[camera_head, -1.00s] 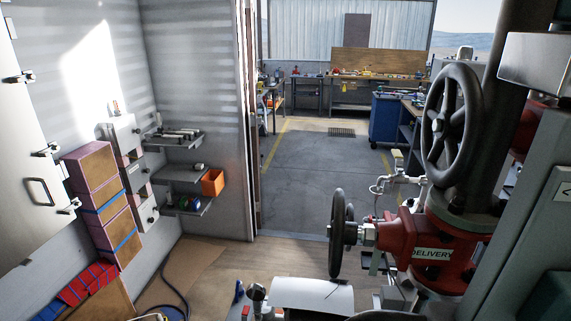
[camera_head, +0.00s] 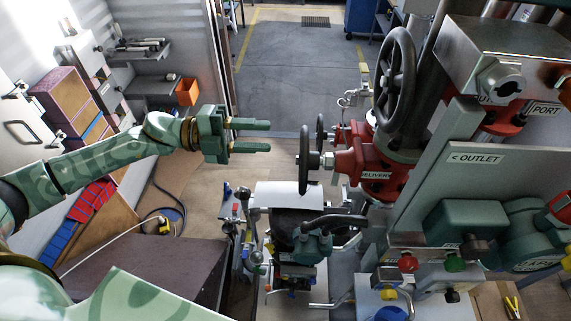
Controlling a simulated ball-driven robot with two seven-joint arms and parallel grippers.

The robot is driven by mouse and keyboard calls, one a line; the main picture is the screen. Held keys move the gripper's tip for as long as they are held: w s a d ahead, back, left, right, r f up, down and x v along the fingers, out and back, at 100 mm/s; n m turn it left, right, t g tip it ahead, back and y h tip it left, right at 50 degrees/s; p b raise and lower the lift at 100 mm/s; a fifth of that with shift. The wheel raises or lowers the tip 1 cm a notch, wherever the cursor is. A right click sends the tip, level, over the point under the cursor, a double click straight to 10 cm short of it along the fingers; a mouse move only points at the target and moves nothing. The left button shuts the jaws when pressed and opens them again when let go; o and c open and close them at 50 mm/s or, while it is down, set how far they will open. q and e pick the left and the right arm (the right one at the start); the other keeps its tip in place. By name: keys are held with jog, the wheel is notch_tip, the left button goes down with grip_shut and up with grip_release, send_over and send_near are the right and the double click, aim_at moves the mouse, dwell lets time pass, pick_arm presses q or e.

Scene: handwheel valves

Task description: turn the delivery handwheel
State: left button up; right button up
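The delivery handwheel (camera_head: 304,160) is a dark wheel seen nearly edge-on, on the left end of a red valve body (camera_head: 372,168) labelled DELIVERY. My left gripper (camera_head: 268,136) reaches in from the left, its two green fingers pointing right toward the wheel. The fingers are spread apart, with nothing between them. A visible gap separates the fingertips from the wheel's rim. My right gripper is not in view.
A second dark wheel (camera_head: 320,131) stands just behind. A large handwheel (camera_head: 396,80) rises above the red valve. A grey OUTLET panel (camera_head: 440,180) stands at right. A bench with a vise (camera_head: 312,246) lies below. Floor behind my gripper is clear.

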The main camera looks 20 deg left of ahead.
aim_at(316, 165)
pick_arm(q)
jog(key=p+x, duration=0.2)
jog(key=x, duration=0.6)
jog(key=shift+p, duration=0.3)
grip_shut()
